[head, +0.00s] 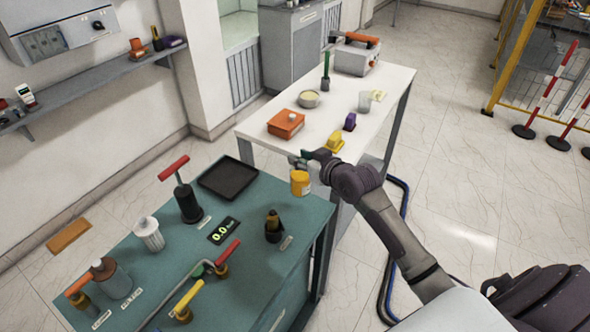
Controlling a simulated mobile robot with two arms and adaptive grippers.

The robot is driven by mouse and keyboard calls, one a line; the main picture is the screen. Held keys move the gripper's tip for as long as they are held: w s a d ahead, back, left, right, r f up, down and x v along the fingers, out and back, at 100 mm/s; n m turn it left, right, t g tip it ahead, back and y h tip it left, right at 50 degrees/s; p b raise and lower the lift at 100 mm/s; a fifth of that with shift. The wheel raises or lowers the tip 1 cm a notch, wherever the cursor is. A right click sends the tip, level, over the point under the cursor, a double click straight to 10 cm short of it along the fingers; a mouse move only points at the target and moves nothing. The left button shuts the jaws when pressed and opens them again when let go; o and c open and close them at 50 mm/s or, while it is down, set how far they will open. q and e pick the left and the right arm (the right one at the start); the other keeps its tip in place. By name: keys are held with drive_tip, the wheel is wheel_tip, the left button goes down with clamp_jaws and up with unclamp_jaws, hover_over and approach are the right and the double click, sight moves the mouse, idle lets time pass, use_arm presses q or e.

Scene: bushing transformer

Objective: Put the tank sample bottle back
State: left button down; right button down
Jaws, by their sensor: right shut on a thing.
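My right gripper (308,161) is shut on a small orange-yellow bottle (300,184), which hangs upright below the fingers. The bottle appears over the gap between the teal bench (250,285) and the white table (335,105). The fingers are small in the view and partly hidden by the wrist, and the bottle's top is hard to make out. My left gripper is not in view.
The teal bench carries a black tray (228,178), a dark brown bottle (273,227), a red-handled pump (187,198), a display (223,230) and valve handles. An orange box (286,124), bowl (309,99) and yellow item (335,141) stand on the white table.

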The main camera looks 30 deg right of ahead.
sight(301, 177)
drive_tip(key=shift+w+a+f, duration=0.1)
drive_tip(key=shift+a+f, duration=0.35)
drive_tip(key=shift+a, duration=0.3)
wheel_tip(301, 177, down, 3)
drive_tip(key=shift+f+p, duration=0.15)
drive_tip(key=shift+p, duration=0.35)
drive_tip(key=shift+f, duration=0.35)
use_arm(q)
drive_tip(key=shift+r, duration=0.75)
use_arm(e)
drive_tip(key=shift+f, duration=0.1)
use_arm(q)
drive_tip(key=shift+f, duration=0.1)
use_arm(e)
drive_tip(key=shift+f, duration=0.1)
drive_tip(key=c, duration=0.8)
unclamp_jaws()
drive_tip(key=shift+c, duration=0.2)
